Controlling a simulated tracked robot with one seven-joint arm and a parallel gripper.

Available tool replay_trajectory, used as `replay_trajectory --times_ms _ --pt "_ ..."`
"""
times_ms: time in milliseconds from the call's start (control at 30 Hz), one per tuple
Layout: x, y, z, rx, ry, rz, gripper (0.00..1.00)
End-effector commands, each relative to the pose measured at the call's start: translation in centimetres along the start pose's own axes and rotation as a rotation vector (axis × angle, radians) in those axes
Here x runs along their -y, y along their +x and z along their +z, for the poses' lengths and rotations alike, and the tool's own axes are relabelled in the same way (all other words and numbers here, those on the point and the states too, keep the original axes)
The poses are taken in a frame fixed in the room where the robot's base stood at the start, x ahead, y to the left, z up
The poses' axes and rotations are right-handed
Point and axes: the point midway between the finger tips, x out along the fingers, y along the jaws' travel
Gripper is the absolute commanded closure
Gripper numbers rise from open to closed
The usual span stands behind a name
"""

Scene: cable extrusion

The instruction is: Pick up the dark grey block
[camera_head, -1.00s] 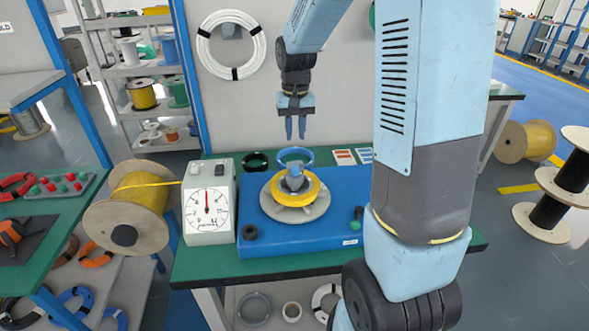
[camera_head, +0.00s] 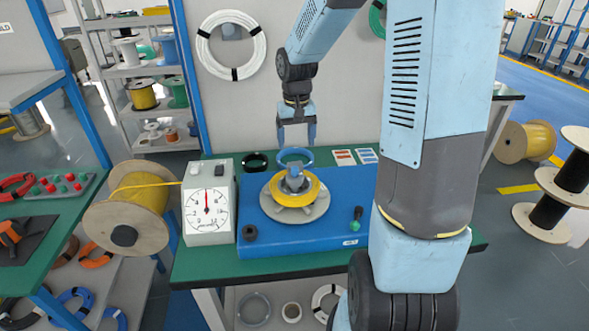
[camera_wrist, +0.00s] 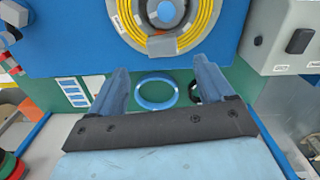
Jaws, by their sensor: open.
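A grey block (camera_wrist: 161,46) sits at the edge of the yellow cable coil (camera_wrist: 190,35), on the side facing the blue ring, in the wrist view. In the head view a grey piece (camera_head: 295,172) shows at the coil's far side; its exact outline is hard to make out. The coil lies on a round grey disc (camera_head: 313,213) on the blue machine top (camera_head: 340,190). My gripper (camera_head: 297,140) is open and empty, pointing down above and behind the coil. In the wrist view my gripper (camera_wrist: 160,68) has its fingers apart, with the block between and beyond the tips.
A blue ring (camera_head: 295,155) and a black ring (camera_head: 255,162) lie behind the machine. A white dial meter (camera_head: 209,205) stands left of it. A wall panel (camera_head: 240,110) rises behind.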

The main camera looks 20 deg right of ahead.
Motion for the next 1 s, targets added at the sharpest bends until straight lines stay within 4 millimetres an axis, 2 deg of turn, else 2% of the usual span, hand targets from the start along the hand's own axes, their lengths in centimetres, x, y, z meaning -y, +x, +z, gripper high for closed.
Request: replay_trajectory --times_ms 100,200,467,800,1000 --pt "0.0 2.0 0.1 0.004 -0.001 -0.001 0.19" --pt "0.0 3.1 0.0 0.002 0.000 -0.001 0.19" --pt "0.1 4.6 0.0 0.001 0.000 0.000 0.19" --pt "0.3 8.6 -0.2 0.001 0.000 -0.001 0.19" --pt "0.3 9.2 -0.2 -0.001 0.000 0.000 0.19"
